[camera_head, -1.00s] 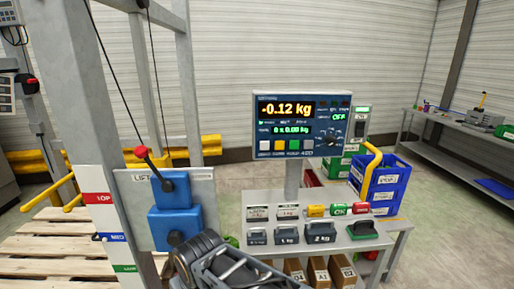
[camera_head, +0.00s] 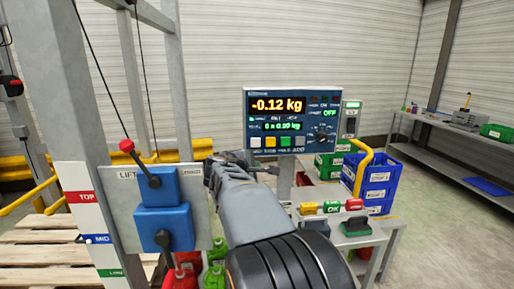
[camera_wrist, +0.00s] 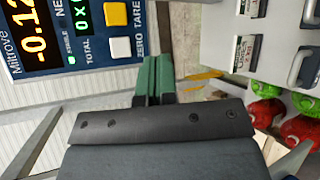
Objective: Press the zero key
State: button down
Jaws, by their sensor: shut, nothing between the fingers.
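The scale display panel (camera_head: 292,122) shows -0.12 kg, with a row of coloured keys along its lower edge. The zero key (camera_head: 256,142) is the white one at the left end of the row. In the wrist view, turned sideways, the white zero key (camera_wrist: 119,47) sits beside the yellow tare key (camera_wrist: 116,14), with their labels legible. My gripper (camera_wrist: 154,60) is shut and empty, its green fingertips just to the right of the zero key in that view and apparently apart from it. In the head view my wrist is just below and left of the panel, and the fingertips are hard to make out.
A lift lever box (camera_head: 164,202) stands close on the left of my arm. Yellow, green and red blocks (camera_head: 333,207) and weights sit on the bench below the panel. Blue crates (camera_head: 378,178) stand behind on the right. Red and green bottles (camera_wrist: 263,100) show at the wrist view's right.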

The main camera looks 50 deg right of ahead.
aim_at(258, 146)
jog(key=shift+n+h, duration=0.8)
jog(key=d, duration=0.1)
jog(key=d+r, duration=0.2)
jog(key=d, duration=0.1)
jog(key=shift+w, duration=0.15)
jog(key=shift+w+d+p, duration=0.9)
jog(key=shift+w+d, duration=0.5)
jog(key=shift+w, duration=0.3)
jog(key=shift+w+d+p, duration=0.9)
jog(key=shift+w+d, duration=0.45)
jog(key=shift+w, duration=0.3)
jog(key=shift+w+d, duration=0.1)
jog(key=shift+w, duration=0.1)
jog(key=shift+w+d, duration=0.2)
jog(key=shift+w+d, duration=0.25)
jog(key=shift+w, duration=0.05)
jog(key=shift+s+a, duration=0.15)
jog(key=shift+s+a+b, duration=0.45)
jog(key=shift+s+b, duration=0.05)
jog(key=shift+b, duration=0.05)
